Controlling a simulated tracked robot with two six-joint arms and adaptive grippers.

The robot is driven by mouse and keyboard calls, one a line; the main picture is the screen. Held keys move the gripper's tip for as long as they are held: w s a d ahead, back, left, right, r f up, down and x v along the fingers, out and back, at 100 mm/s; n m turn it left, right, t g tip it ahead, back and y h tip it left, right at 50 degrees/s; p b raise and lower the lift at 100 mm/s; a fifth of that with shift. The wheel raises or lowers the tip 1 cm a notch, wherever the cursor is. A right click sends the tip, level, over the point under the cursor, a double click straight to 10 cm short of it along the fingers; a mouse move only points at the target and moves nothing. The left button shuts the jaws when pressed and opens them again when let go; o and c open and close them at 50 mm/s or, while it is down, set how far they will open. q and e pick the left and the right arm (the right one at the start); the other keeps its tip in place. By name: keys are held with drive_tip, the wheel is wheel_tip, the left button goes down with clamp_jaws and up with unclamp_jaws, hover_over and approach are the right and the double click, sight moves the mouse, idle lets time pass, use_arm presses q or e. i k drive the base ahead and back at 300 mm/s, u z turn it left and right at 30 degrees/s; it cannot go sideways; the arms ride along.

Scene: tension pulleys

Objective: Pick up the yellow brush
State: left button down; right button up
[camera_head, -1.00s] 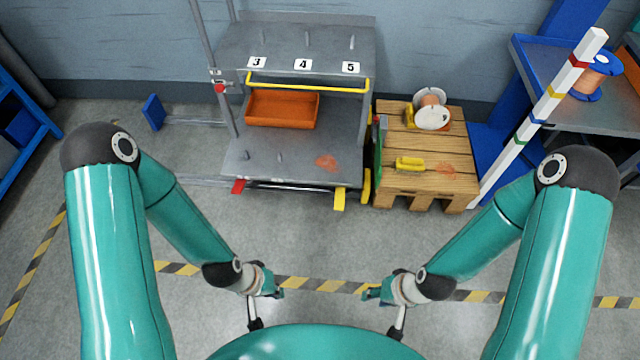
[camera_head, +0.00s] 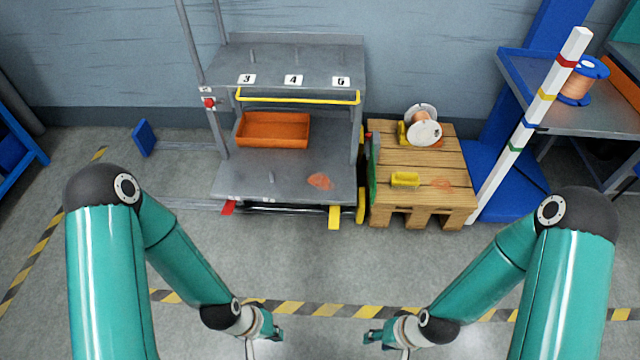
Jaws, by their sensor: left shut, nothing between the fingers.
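The yellow brush (camera_head: 405,180) lies on the wooden pallet (camera_head: 425,204), near its front left part. My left gripper (camera_head: 278,334) is low in the view, left of centre, over the floor; it is shut and empty. My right gripper (camera_head: 370,336) is low in the view, right of centre, and points toward the left one; its finger gap is too small to make out. Both grippers are well apart from the brush and the pallet.
A grey shelf cart (camera_head: 240,185) with an orange tray (camera_head: 273,130) stands left of the pallet. A wire spool (camera_head: 424,130) sits at the pallet's back. A striped white post (camera_head: 530,125) stands to the right. The floor before the pallet is clear.

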sight(411, 179)
drive_tip(key=u, duration=0.05)
drive_tip(key=k, duration=0.4)
drive_tip(key=z, duration=0.7)
drive_tip(key=i, duration=2.1)
drive_tip(key=u, duration=0.65)
